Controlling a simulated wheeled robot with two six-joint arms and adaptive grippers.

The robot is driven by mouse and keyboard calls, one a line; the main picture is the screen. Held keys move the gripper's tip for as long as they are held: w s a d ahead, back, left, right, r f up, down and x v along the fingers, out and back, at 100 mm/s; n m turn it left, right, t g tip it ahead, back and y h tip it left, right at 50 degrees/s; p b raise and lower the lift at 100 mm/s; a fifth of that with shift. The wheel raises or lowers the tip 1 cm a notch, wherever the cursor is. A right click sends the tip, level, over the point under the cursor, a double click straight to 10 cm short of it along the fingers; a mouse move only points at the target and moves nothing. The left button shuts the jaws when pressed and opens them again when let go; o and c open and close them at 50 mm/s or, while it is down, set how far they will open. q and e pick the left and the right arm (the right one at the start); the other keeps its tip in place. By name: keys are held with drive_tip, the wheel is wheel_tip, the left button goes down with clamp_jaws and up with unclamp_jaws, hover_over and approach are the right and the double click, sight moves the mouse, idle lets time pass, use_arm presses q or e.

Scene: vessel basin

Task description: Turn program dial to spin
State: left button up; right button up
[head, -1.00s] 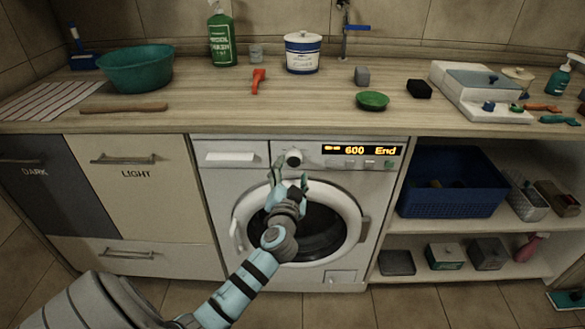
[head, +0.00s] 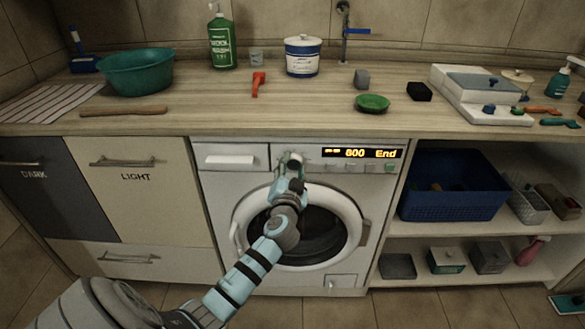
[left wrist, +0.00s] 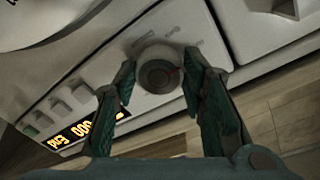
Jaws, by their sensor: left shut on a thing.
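The program dial (left wrist: 158,74) is a round pale knob with a darker centre cap, on the top panel of the white washing machine (head: 216,192). My left gripper (head: 291,165) is at the dial and covers most of it in the head view. In the left wrist view the two green fingers of the left gripper (left wrist: 160,84) stand on either side of the dial, shut on it. The dial's marks are too blurred to read. My right gripper is not in view.
The round door (head: 350,215) is below the dial, behind my left arm. The wooden counter (head: 210,110) overhangs the panel and carries a green bowl (head: 137,74), bottles and small items. Open shelves (head: 440,237) with a blue basket (head: 452,196) stand to the right.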

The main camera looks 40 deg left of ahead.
use_arm(q)
drive_tip(key=shift+m, duration=0.3)
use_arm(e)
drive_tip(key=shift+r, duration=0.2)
use_arm(q)
drive_tip(key=shift+r+m+p, duration=0.15)
drive_tip(key=shift+m+p, duration=0.85)
drive_tip(key=shift+m, duration=0.2)
drive_tip(key=shift+m+p, duration=0.75)
drive_tip(key=shift+m, duration=0.75)
drive_tip(key=shift+m+g+p, duration=0.3)
drive_tip(key=shift+m+p, duration=0.5)
drive_tip(key=shift+m, duration=0.5)
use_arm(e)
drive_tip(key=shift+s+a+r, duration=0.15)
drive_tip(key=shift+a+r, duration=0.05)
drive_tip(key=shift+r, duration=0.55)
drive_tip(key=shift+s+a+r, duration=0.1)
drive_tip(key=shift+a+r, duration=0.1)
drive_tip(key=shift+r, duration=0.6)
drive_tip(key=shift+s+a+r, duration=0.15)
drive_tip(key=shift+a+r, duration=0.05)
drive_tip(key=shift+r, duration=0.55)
use_arm(q)
drive_tip(key=o, duration=1.2)
drive_tip(key=shift+c, duration=0.2)
